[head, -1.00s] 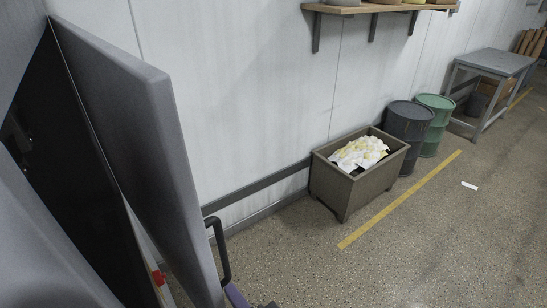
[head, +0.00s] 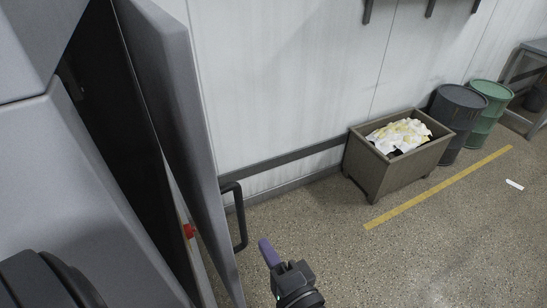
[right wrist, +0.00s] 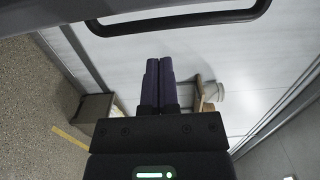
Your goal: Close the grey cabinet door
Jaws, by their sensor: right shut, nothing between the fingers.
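The grey cabinet door (head: 182,110) stands open at the left of the head view, with the dark inside of the grey cabinet (head: 75,200) showing behind it. A black bar handle (head: 239,215) is on the door's outer face. My right gripper (head: 267,252) is shut and empty, with purple fingers, to the right of the handle and apart from it. In the right wrist view its fingers (right wrist: 159,82) are together, and the handle (right wrist: 180,22) crosses above their tips. My left gripper is not in view.
A brown bin (head: 378,178) with white and yellow scraps stands by the wall. A dark barrel (head: 455,120) and a green barrel (head: 489,112) stand beyond it. A yellow line (head: 440,188) runs along the floor.

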